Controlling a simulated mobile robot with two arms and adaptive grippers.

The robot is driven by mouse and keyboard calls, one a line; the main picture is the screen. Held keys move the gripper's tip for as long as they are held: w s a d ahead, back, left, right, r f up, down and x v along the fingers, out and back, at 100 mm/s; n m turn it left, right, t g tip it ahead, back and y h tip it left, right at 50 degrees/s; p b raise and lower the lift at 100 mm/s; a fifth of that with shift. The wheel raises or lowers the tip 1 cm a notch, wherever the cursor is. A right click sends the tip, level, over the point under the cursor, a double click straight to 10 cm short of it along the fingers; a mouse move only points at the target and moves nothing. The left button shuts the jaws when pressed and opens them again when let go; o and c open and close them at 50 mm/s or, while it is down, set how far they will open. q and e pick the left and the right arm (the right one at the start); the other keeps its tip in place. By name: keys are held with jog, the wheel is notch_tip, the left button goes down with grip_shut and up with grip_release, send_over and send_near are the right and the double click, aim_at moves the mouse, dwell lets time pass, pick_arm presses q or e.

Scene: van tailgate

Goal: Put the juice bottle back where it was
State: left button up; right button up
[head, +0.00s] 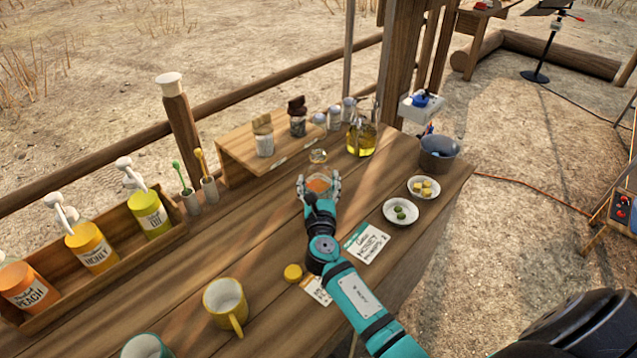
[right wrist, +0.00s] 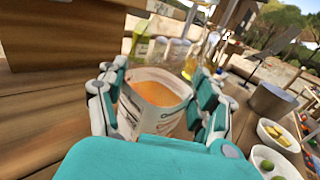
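A container with orange contents and a white printed label (right wrist: 155,95) stands between the fingers of my right gripper (right wrist: 158,92). It looks like the juice bottle, but its full shape is hidden. Fingers lie against it on both sides and appear closed on it. In the head view the orange container (head: 318,186) shows in my right gripper (head: 319,188), low over the middle of the wooden table (head: 250,235). Whether its base touches the table is hidden. My left gripper is not in view.
A wooden riser (head: 240,148) with jars, a glass bottle of yellow liquid (head: 361,140) and a grey pot (head: 438,153) stand behind. Two small bowls (head: 401,211) (head: 423,187) are right. A pump-bottle tray (head: 100,275) is left; a yellow mug (head: 226,305) is in front.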

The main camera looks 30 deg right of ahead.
jog(key=o, duration=0.3)
jog(key=shift+r, duration=0.1)
jog(key=shift+s, duration=0.2)
jog(key=b+v, duration=0.1)
jog(key=v, duration=1)
jog(key=shift+s+a+r, duration=0.1)
jog(key=shift+s+a, duration=0.1)
jog(key=shift+s, duration=0.1)
